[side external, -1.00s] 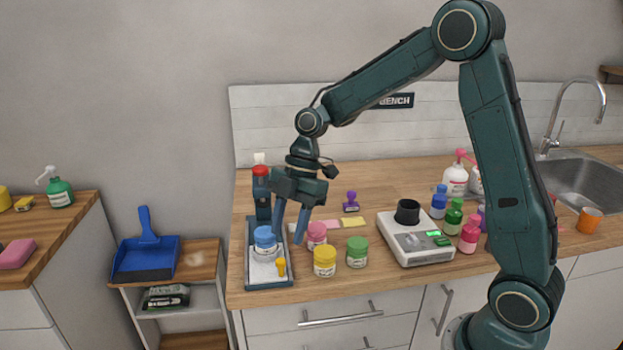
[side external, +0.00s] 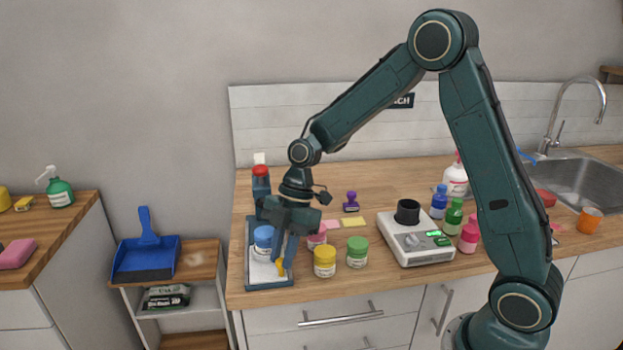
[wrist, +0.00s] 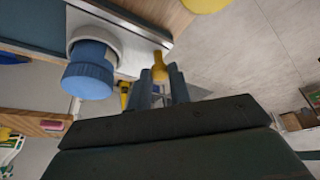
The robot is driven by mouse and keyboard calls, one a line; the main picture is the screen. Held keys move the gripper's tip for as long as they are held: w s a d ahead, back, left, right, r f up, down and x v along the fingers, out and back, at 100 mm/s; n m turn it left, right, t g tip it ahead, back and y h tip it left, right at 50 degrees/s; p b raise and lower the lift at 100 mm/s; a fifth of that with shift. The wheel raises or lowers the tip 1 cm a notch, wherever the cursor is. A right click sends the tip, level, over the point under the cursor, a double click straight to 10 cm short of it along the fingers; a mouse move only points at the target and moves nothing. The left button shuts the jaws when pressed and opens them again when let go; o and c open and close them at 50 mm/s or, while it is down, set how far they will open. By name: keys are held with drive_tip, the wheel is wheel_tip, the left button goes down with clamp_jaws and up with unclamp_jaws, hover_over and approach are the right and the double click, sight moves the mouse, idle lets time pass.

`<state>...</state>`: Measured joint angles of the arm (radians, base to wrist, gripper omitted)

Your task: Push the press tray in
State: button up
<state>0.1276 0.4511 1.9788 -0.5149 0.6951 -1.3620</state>
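The press tray (side external: 253,285), a slate-blue tray with a pale plate, lies at the counter's left end. A blue-lidded jar (side external: 263,240) stands on it; its lid also shows in the wrist view (wrist: 88,72). The press column (side external: 261,185), topped by a red knob, stands at the tray's back. A small yellow handle (wrist: 160,66) rises near the tray's front edge. My gripper (side external: 284,262) is down at this handle. Its two fingers (wrist: 162,88) are close together with the handle between their tips, and they look shut on it. The exact contact is partly hidden.
Pink, yellow (side external: 325,262) and green (side external: 357,251) lidded jars stand close to the tray's right. A white scale (side external: 415,240) with a black cup and several bottles stand farther right. The counter's front edge is just in front of the tray.

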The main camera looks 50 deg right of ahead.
clamp_jaws()
drive_tip(key=shift+w+d, duration=1.2)
drive_tip(key=shift+w, duration=0.05)
drive_tip(key=o, duration=0.7)
unclamp_jaws()
drive_tip(key=shift+r, duration=0.1)
drive_tip(key=v, duration=1.3)
drive_tip(key=shift+d+r, duration=0.2)
drive_tip(key=shift+r, duration=0.05)
